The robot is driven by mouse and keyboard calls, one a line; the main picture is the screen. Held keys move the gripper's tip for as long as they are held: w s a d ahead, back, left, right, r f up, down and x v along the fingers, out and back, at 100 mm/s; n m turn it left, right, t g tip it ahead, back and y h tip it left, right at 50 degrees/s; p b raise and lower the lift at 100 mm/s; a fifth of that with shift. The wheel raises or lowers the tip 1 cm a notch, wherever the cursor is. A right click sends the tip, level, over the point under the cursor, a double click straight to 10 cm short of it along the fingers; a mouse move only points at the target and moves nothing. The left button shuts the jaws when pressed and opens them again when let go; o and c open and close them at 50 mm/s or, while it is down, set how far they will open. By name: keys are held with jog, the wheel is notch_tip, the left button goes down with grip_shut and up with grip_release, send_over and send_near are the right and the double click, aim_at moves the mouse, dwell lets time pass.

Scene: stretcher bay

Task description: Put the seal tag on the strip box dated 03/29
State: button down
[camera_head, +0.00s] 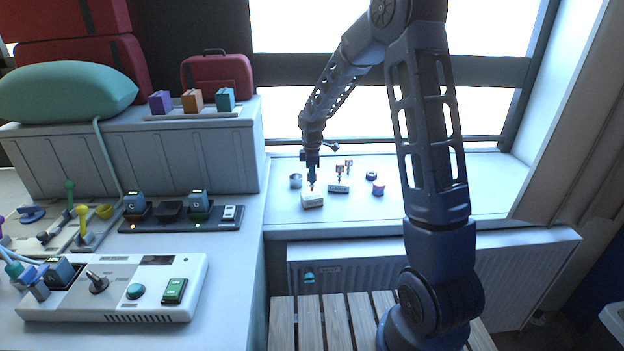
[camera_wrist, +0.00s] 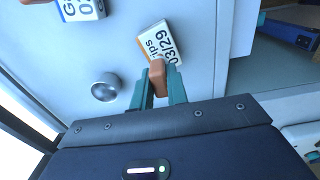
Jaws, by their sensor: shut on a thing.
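In the head view the pale box (camera_head: 313,202) lies on the window sill directly below my gripper (camera_head: 312,186). In the wrist view my gripper (camera_wrist: 158,85) has its teal fingers shut on a small orange-brown piece, the seal tag (camera_wrist: 157,72). The tag's end overlaps the near edge of the box in the picture. I cannot tell whether it touches the box.
A blue-labelled box (camera_wrist: 80,9) lies nearby, partly cut off. A round metal pot (camera_head: 295,181) stands left of the dated box. Small red-topped items (camera_head: 340,169), a blue roll (camera_head: 371,176) and a purple-pink pot (camera_head: 378,188) stand farther right. The sill's right part is clear.

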jog(key=shift+f, duration=0.75)
jog(key=shift+f, duration=0.2)
jog(key=c, duration=1.4)
grip_release()
jog(key=shift+r, duration=0.1)
